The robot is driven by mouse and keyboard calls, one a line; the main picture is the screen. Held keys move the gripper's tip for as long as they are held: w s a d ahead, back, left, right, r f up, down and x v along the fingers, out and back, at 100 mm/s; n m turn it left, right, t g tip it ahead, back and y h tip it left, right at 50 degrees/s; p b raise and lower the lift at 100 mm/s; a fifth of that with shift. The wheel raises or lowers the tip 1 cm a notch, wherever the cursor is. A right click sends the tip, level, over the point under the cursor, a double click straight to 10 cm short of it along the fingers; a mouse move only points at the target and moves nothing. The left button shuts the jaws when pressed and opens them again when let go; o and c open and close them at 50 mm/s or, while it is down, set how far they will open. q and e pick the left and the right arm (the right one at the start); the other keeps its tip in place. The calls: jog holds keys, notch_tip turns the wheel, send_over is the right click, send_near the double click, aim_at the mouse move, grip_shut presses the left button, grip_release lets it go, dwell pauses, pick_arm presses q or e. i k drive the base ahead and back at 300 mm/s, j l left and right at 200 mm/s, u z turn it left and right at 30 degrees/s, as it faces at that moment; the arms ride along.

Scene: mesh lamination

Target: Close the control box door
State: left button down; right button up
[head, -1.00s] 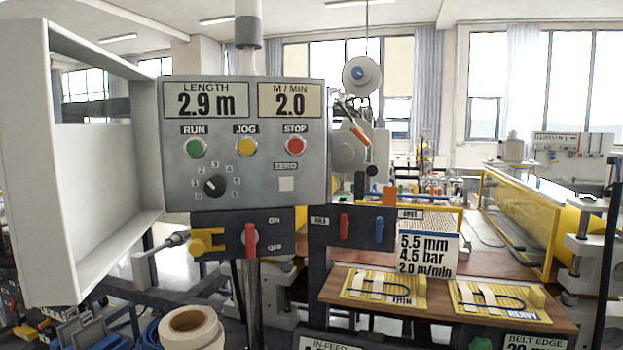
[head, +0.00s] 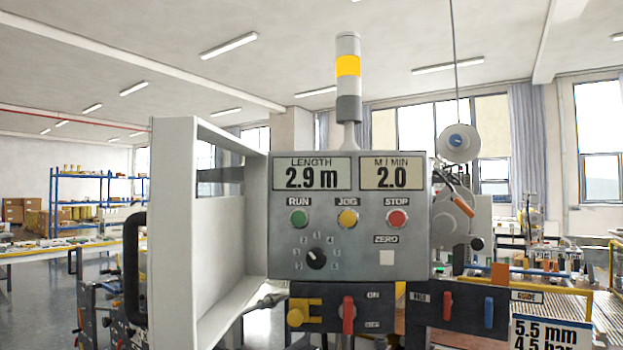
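The control box (head: 350,225) is a grey panel with two displays reading 2.9 m and 2.0, green, yellow and red buttons, and a black dial. Its door (head: 209,225) is open. The door is a pale grey frame with a window, hinged at the left edge of the box and standing out from it toward me. A black handle (head: 132,268) shows at the door's far left side. Neither of my grippers shows in the head view.
A signal tower (head: 348,75) with a yellow band rises above the box. Blue shelves (head: 85,200) stand far back left. A spool (head: 459,142) hangs at right.

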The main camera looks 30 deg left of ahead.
aim_at(208, 258)
jog(key=j+u, duration=0.45)
jog(key=j, duration=1.05)
jog(key=i, duration=0.1)
